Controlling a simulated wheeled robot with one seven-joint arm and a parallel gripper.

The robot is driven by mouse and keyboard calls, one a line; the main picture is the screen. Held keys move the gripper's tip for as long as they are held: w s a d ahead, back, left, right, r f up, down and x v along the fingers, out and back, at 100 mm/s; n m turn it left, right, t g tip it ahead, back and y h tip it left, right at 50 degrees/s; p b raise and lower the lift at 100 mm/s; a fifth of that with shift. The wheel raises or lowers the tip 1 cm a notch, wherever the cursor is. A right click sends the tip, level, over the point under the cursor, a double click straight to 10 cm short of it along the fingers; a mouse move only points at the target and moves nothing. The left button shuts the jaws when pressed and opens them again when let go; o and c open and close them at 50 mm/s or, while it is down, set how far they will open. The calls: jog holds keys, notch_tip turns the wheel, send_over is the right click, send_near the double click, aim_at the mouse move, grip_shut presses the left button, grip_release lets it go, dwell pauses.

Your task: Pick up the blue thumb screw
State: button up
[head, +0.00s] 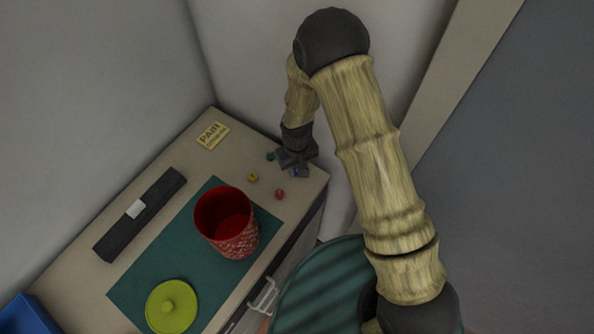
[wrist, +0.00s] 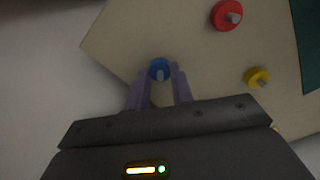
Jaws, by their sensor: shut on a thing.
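The blue thumb screw (wrist: 159,67) shows between my gripper's two purple fingertips (wrist: 162,80) in the wrist view. The fingers are shut on it. In the head view my gripper (head: 298,170) is at the far right corner of the counter, and only a bit of blue shows between the fingers. I cannot tell whether the screw touches the counter.
A red thumb screw (head: 280,194), a yellow one (head: 252,177) and a green one (head: 270,156) lie near my gripper. A red cup (head: 240,242) and a yellow-green lid (head: 172,306) are on a green mat (head: 150,262). A black cartridge (head: 120,230) lies left. A yellow sign (head: 213,135) is at the back.

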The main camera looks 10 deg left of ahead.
aim_at(297, 169)
notch_tip(297, 169, up, 10)
jog(key=b, duration=0.3)
dwell(0.5)
dwell(0.5)
